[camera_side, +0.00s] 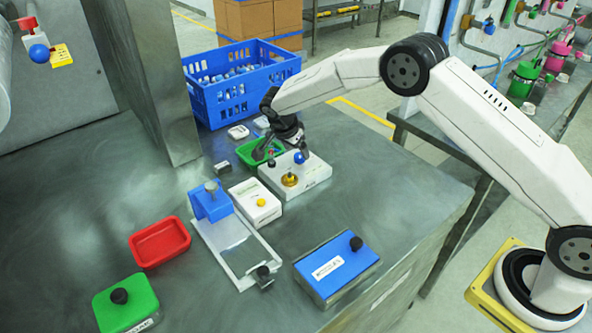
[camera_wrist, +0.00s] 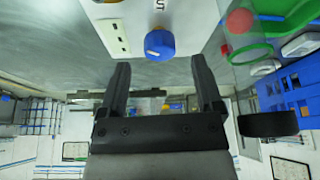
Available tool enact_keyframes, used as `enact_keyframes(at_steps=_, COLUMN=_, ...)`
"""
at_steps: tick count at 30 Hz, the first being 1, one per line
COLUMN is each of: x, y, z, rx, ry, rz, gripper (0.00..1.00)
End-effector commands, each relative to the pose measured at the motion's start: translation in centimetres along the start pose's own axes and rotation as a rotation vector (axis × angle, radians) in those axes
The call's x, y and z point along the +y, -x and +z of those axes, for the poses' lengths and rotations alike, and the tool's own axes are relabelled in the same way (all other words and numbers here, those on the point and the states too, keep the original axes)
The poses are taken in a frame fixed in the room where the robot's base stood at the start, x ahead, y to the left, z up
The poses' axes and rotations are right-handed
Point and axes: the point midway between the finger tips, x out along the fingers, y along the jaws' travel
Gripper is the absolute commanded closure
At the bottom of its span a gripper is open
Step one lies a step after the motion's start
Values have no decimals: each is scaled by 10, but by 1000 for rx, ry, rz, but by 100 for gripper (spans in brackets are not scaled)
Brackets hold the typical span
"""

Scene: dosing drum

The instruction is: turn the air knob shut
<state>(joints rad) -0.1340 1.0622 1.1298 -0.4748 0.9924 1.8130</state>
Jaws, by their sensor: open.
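A white box (camera_side: 300,178) stands on the steel bench. On it are a blue knob (camera_side: 299,157) and a brass-coloured knob (camera_side: 289,180). In the wrist view the blue knob (camera_wrist: 159,44) shows a short white mark on its side; I cannot read a label that says air. My gripper (camera_side: 280,151) is over the far part of the white box, pointing down. In the wrist view my gripper (camera_wrist: 160,66) is open and empty, with the blue knob between the lines of its fingers, just beyond the tips. I see no contact.
A green tray (camera_side: 259,151) lies behind the white box, and a blue crate (camera_side: 240,82) stands farther back. A white unit with a yellow button (camera_side: 255,203) is beside the box. A blue box (camera_side: 336,268) and a red tray (camera_side: 160,242) are nearer the front.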

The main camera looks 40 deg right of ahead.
Motion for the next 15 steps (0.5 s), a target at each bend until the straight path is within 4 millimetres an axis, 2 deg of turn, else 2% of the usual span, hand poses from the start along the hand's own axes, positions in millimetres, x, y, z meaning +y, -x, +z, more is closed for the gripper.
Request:
enact_keyframes(at_steps=9, x=0, y=40, z=0, rx=-1, ry=-1, rz=-1, gripper=16)
enact_keyframes(at_steps=15, x=0, y=50, z=0, rx=-1, ry=0, rz=0, gripper=16)
